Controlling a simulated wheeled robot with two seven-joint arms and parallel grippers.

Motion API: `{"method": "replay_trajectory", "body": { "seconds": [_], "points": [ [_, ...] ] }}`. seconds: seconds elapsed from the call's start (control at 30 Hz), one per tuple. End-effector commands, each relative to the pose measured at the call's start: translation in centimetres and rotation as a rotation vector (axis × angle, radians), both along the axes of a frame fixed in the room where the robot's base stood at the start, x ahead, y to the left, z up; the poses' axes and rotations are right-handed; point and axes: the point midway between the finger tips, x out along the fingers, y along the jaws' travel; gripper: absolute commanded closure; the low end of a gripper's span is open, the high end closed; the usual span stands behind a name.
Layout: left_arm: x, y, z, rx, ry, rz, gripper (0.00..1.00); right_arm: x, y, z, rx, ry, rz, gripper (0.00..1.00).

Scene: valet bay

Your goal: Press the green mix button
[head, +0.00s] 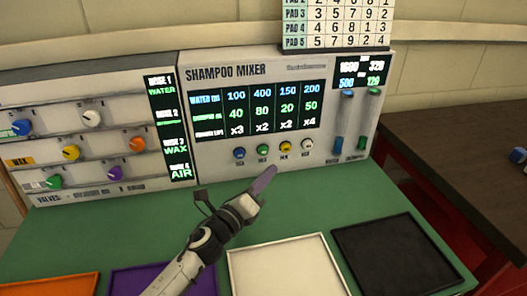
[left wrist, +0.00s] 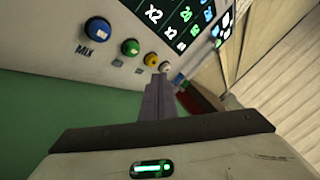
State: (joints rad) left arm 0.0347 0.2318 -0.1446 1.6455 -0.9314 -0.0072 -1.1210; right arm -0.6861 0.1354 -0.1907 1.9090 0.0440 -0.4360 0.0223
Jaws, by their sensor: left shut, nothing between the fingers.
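The shampoo mixer panel (head: 220,120) has a row of round buttons under its screen. The green button (head: 263,150) is second from the left, between a blue button (head: 239,152) and a yellow button (head: 286,147); a white button (head: 307,144) is at the right end. In the left wrist view the green button (left wrist: 130,47) shows left of my fingers. My left gripper (head: 266,179) is shut and empty, in front of and below the button row in the head view. It appears apart from the green button. My right gripper is not in view.
A valve panel with coloured knobs (head: 71,152) is on the left. White (head: 235,254) and black (head: 340,236) trays lie in front on the green surface (head: 330,200). A dark table (head: 450,130) is at right.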

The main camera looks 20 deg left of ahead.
Motion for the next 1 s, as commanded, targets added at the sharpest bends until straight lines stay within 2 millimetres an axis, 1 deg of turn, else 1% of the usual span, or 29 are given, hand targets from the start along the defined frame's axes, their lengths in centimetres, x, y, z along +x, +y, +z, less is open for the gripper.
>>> {"method": "replay_trajectory", "body": {
  "seconds": [0.37, 0.73, 1.0],
  "points": [
    [-0.1, -0.1, 0.0, -0.001, 0.001, -0.001, 1.00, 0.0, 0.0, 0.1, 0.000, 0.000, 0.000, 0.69],
    [-2.5, -2.0, 0.0, -0.006, 0.003, -0.003, 1.00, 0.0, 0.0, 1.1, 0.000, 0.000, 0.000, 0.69],
    [-3.1, -2.4, 0.0, -0.001, 0.000, 0.001, 1.00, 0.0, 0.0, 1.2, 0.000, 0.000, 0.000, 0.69]
  ]
}}
